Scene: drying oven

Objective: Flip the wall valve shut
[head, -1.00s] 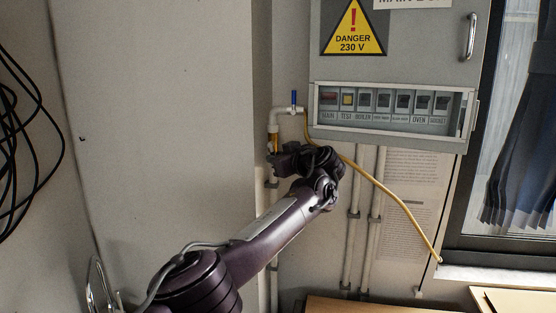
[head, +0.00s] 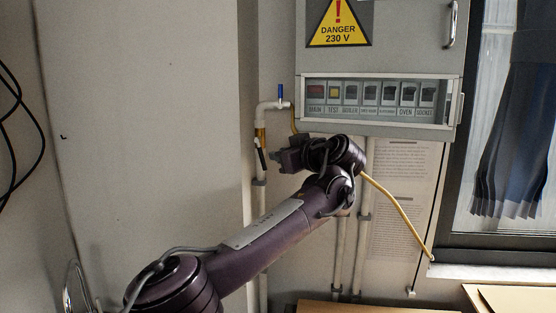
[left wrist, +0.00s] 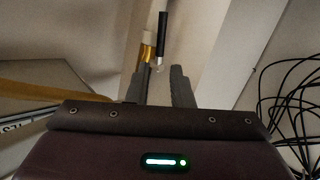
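A pipe fitting with a brass-yellow section (head: 260,134) sits on the white wall pipe, with a short black lever (head: 262,156) slanting down beside it. In the left wrist view the brass section (left wrist: 148,52) and the black lever (left wrist: 163,34) show beyond the fingers. A small blue handle (head: 281,92) stands upright on the pipe's upper elbow. I cannot tell which handle is the wall valve's. My left gripper (head: 281,160) is just right of the black lever, apparently apart from it. Its fingers (left wrist: 159,88) are open with nothing between them. My right gripper is out of view.
A grey electrical cabinet (head: 388,112) with a row of switches and a danger sign (head: 338,24) hangs to the upper right. A yellow cable (head: 398,208) runs behind my arm. Black cables (left wrist: 292,100) hang on one side. A large pale panel (head: 145,120) fills the left.

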